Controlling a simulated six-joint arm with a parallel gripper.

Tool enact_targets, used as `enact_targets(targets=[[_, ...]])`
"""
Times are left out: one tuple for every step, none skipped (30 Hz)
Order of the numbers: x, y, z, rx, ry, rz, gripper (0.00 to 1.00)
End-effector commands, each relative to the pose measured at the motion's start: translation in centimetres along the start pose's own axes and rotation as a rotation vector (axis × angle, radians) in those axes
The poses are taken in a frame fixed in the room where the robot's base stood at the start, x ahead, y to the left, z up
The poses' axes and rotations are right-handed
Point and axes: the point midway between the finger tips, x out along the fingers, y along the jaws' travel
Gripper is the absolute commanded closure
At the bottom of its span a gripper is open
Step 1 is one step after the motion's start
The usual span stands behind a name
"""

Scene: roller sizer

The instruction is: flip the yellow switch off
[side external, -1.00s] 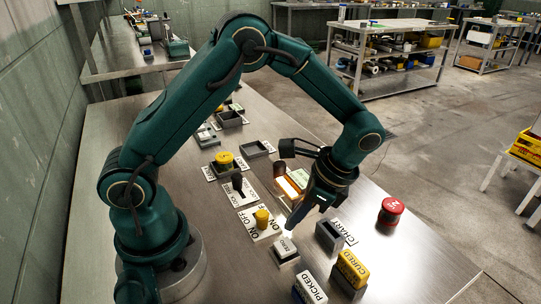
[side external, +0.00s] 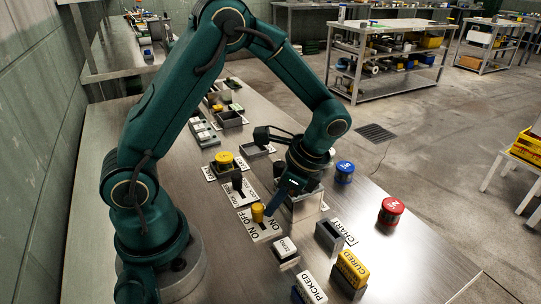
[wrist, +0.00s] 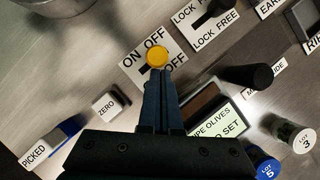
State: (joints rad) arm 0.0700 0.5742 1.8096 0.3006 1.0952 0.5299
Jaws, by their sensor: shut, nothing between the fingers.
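The yellow switch (side external: 257,212) stands on a white plate (side external: 265,236) lettered ON and OFF. In the wrist view its round yellow cap (wrist: 157,57) is seen from above, just beyond the fingertips. My gripper (side external: 270,212) is shut and empty, low over the plate, on the right side of the switch in the side view. In the wrist view my gripper (wrist: 156,73) points straight at the cap and meets or nearly meets its edge. I cannot tell whether they touch. The switch's lean is unclear, and my fingers cover part of the plate.
A ZERO button (side external: 285,248) and a black LOCK/FREE lever (side external: 238,185) flank the plate. A lit display (wrist: 212,116) and a black knob (wrist: 262,76) are close by. Blue (side external: 344,172) and red (side external: 391,210) lot jars stand right on open bench.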

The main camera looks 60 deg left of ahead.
Motion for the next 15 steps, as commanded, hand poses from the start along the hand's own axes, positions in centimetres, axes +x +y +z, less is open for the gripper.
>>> enact_targets(targets=[[0.16, -0.29, 0.36, -0.001, -0.002, 0.002, 1.00], [0.21, -0.40, 0.47, -0.001, -0.002, 0.002, 1.00], [0.25, -0.47, 0.55, 0.000, -0.002, 0.002, 1.00], [0.26, -0.49, 0.57, 0.001, -0.002, 0.002, 1.00], [0.26, -0.49, 0.57, 0.001, -0.002, 0.001, 1.00], [0.26, -0.48, 0.56, 0.002, -0.002, 0.001, 1.00], [0.26, -0.47, 0.56, 0.002, -0.003, 0.001, 1.00], [0.26, -0.47, 0.56, 0.002, -0.003, 0.001, 1.00], [0.25, -0.47, 0.56, 0.002, -0.003, 0.001, 1.00], [0.25, -0.46, 0.55, 0.002, -0.003, 0.001, 1.00], [0.25, -0.46, 0.55, 0.002, -0.003, 0.001, 1.00], [0.24, -0.46, 0.55, 0.002, -0.003, 0.001, 1.00], [0.18, -0.47, 0.54, 0.002, -0.002, 0.001, 1.00], [0.07, -0.48, 0.52, 0.002, -0.002, 0.000, 1.00], [-0.19, -0.51, 0.51, 0.002, -0.001, -0.001, 1.00]])
